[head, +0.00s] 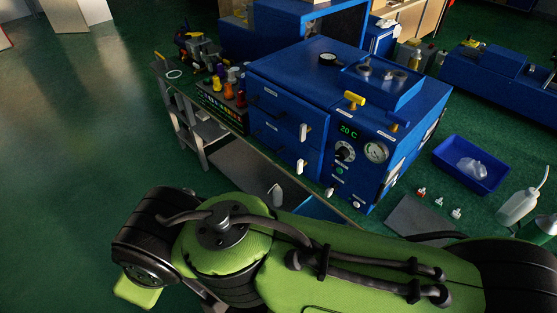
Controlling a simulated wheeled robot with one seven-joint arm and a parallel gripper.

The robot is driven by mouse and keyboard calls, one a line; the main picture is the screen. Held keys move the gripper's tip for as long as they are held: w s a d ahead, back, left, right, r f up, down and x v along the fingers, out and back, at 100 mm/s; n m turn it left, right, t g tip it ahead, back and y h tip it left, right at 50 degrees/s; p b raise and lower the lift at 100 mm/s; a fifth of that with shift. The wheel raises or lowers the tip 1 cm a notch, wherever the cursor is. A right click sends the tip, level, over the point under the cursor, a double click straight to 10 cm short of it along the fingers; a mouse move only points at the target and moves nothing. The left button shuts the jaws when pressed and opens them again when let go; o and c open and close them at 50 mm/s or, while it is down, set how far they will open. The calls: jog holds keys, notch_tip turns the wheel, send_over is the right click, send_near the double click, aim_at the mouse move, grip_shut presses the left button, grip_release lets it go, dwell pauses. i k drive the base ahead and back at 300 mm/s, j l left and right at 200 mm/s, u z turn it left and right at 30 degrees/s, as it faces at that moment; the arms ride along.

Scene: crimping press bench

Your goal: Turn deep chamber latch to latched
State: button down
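A blue press cabinet (290,75) stands on the bench in the head view. Its left front has an upper door (275,100) and a lower door (272,143), both looking shut. An upper white latch handle (304,132) and a lower white latch handle (301,166) sit at the doors' right edges, both roughly upright. The door labels are too small to read, so I cannot tell which one is the deep chamber latch. My green arm crosses the bottom of the view, in front of the bench. My gripper is not in view.
The panel right of the doors has a green 20 C display (348,132), a dial (344,152), a gauge (376,152) and a yellow valve handle (355,99). A tool rack (222,105) stands left. A blue tray (472,163) and a white bottle (517,207) are right. Open floor lies left.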

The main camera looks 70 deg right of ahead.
aim_at(301, 162)
jog(key=z, duration=0.5)
jog(key=k+l+z, duration=0.1)
jog(key=z, duration=0.9)
jog(key=l+z, duration=0.1)
jog(key=z, duration=0.4)
jog(key=l+z, duration=0.1)
jog(key=z, duration=0.4)
jog(key=u, duration=0.5)
jog(key=i+l+u, duration=0.1)
jog(key=u, duration=0.35)
jog(key=l+u, duration=0.15)
jog(key=u, duration=0.35)
jog(key=l+u, duration=0.15)
jog(key=u, duration=0.35)
jog(key=l+u, duration=0.1)
jog(key=u, duration=0.35)
